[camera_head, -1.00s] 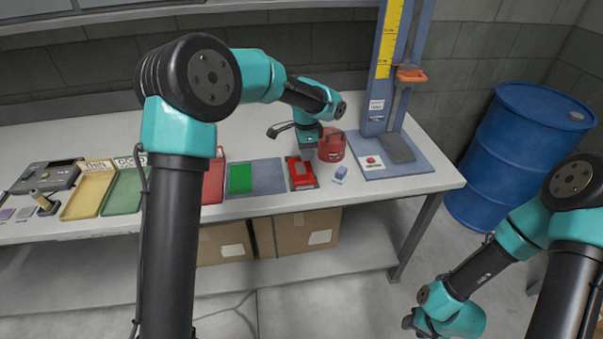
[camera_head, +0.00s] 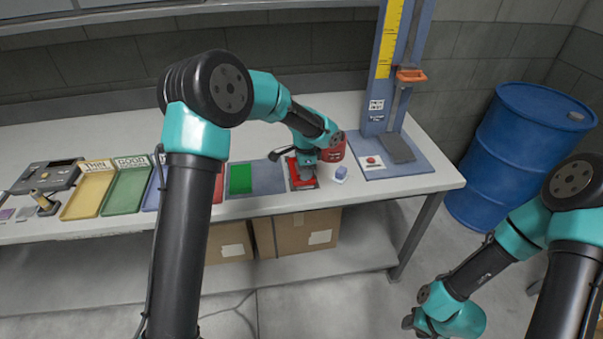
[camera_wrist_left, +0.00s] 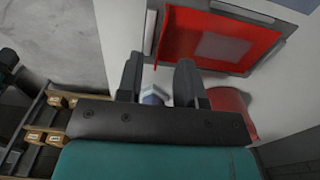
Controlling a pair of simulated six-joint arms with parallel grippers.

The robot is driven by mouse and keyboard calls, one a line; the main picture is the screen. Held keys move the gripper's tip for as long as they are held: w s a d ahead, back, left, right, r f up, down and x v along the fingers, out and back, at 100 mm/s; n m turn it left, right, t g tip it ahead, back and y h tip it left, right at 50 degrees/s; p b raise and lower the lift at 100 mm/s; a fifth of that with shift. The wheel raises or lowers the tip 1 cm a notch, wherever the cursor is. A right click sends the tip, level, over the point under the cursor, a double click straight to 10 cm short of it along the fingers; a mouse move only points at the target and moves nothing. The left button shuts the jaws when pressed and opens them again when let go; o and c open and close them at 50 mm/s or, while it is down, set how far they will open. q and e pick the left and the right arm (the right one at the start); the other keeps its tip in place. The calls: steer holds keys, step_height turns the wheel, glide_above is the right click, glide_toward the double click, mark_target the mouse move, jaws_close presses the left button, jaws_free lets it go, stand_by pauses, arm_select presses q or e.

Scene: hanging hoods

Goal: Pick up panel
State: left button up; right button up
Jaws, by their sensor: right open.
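A red panel with a dark border (camera_head: 302,185) lies flat on the table. In the left wrist view, the panel (camera_wrist_left: 205,40) has a paler grey rectangle on it. A green panel (camera_head: 240,179) lies on a blue mat. My left gripper (camera_head: 306,176) is over the near red panel and hides part of it. My right gripper (camera_head: 408,322) is open, low over the floor and away from the table.
A red round container (camera_head: 334,150) and a small blue-white block (camera_head: 341,173) stand right of the red panel. A blue stand with a yellow scale (camera_head: 390,45) rises farther right. Yellow (camera_head: 88,194) and green (camera_head: 124,191) trays lie left. A blue barrel (camera_head: 525,150) stands beyond the table.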

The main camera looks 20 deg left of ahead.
arm_select(q)
steer(key=shift+f, duration=2)
steer(key=shift+c, duration=0.2)
jaws_close()
